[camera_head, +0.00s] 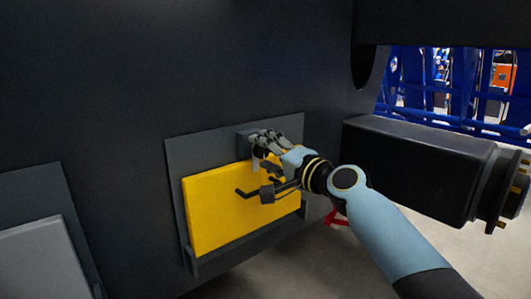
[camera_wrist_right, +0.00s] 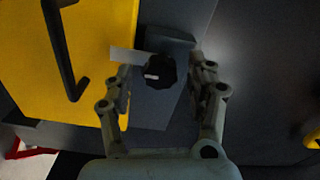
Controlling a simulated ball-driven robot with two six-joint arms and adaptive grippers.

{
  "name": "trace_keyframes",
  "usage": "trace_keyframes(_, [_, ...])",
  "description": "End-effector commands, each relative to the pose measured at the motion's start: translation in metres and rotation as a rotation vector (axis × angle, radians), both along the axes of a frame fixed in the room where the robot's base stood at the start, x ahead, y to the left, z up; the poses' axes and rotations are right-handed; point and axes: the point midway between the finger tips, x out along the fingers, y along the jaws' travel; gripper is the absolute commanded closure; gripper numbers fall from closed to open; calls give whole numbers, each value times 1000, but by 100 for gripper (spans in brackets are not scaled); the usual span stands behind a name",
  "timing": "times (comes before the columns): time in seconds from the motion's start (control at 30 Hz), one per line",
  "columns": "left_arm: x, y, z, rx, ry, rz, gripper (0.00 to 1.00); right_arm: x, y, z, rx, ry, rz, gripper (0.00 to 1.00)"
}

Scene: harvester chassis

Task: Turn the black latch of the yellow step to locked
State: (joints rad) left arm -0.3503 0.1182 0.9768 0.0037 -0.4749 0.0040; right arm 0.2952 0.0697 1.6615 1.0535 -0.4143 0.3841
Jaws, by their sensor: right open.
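The yellow step (camera_head: 215,211) is a flat yellow panel folded up against a grey backing plate (camera_head: 178,165) on the dark chassis. It also shows in the right wrist view (camera_wrist_right: 35,70) with its dark bar handle (camera_wrist_right: 62,50). The black latch (camera_wrist_right: 158,71) is a round ribbed knob with a light mark, at the panel's upper edge; a pale flat tab (camera_wrist_right: 128,55) extends left from it over the yellow panel. My right gripper (camera_wrist_right: 165,90) is open, its fingers on either side of the knob. In the head view the right gripper (camera_head: 268,150) largely hides the latch. My left gripper is not in view.
A large black cylinder-like housing (camera_head: 420,170) juts out right of the step, close to my right arm. A grey panel (camera_head: 40,260) sits at lower left. A red part (camera_head: 337,217) lies below my wrist. Blue framework (camera_head: 430,90) stands behind.

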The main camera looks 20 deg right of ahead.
Motion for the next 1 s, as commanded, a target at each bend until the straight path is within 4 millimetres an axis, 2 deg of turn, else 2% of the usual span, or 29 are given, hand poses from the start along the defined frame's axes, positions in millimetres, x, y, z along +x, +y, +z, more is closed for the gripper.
trace_keyframes(0.17, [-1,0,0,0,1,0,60,-27,-10,-2,-5,3,0,43])
trace_keyframes(0.4, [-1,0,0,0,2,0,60,-78,-29,-2,-7,3,1,43])
trace_keyframes(0.53, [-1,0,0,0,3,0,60,-97,-36,-2,-3,3,0,43])
trace_keyframes(0.7, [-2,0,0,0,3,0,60,-109,-40,-1,-1,1,0,43])
trace_keyframes(1.0, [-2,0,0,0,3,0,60,-109,-40,-1,0,1,0,43])
